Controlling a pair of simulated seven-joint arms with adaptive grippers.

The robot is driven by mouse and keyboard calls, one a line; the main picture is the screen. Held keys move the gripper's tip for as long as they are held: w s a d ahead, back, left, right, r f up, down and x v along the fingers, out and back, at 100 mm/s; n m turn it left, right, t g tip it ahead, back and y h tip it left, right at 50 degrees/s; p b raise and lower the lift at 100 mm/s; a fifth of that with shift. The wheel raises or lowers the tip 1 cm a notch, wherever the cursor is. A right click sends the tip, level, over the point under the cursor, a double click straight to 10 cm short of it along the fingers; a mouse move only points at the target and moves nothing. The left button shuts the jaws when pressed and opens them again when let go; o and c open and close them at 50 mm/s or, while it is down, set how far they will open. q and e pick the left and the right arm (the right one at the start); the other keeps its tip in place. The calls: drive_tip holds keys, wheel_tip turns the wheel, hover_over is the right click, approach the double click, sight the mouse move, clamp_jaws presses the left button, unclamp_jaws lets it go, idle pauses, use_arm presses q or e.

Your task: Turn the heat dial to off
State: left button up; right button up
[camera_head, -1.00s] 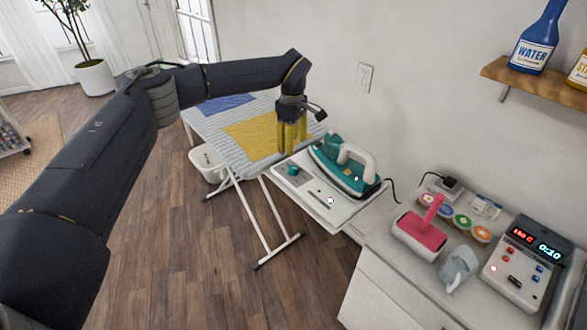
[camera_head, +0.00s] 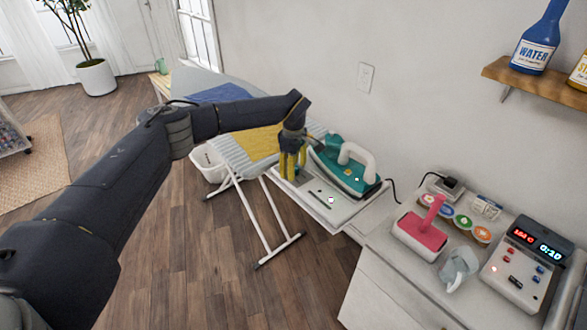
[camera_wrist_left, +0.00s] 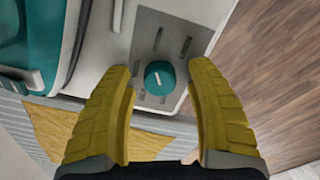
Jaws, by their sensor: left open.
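The heat dial (camera_wrist_left: 160,77) is a round teal knob with a white pointer line, set in a grey plate with slot marks. In the left wrist view it lies between the tips of my open left gripper (camera_wrist_left: 162,80), with a gap on both sides. In the head view my left gripper (camera_head: 291,178) has yellow fingers pointing down over the left end of the white iron station (camera_head: 345,212), and it hides the dial there. The teal iron (camera_head: 345,172) with a white handle rests on the station beside the gripper. My right gripper is not in view.
The ironing board (camera_head: 226,145) with blue and yellow cloth stands behind and left of the gripper. The counter at right holds a pink-handled press (camera_head: 420,235), a clear jug (camera_head: 457,268) and a control box (camera_head: 520,265). A wall shelf (camera_head: 540,82) holds bottles.

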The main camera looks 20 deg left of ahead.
use_arm(q)
drive_tip(key=shift+c, duration=0.5)
clamp_jaws()
